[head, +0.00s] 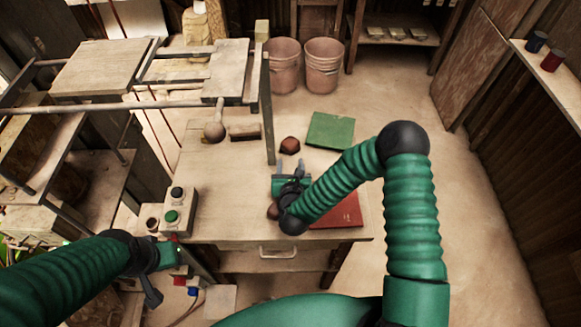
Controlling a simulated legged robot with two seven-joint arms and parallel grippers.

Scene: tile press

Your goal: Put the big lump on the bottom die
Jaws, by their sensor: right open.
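A reddish-brown lump (290,145) lies on the table near the green mat. A second brown lump (272,211) lies closer, beside my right wrist and partly hidden by it. I cannot tell for sure which is bigger. My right gripper (291,165) is open and empty, pointing away from me, its fingertips just short of the far lump. My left gripper (165,275) hangs low by the table's front left corner, and its opening is unclear. The press (222,82) stands at the back left. I cannot clearly make out its bottom die.
A green mat (330,131) and a red mat (340,212) lie on the right side. A button box (177,207) stands at the table's left edge. A round-ended handle (214,131) and a block (245,131) are near the press. An upright post (268,110) stands left of the far lump.

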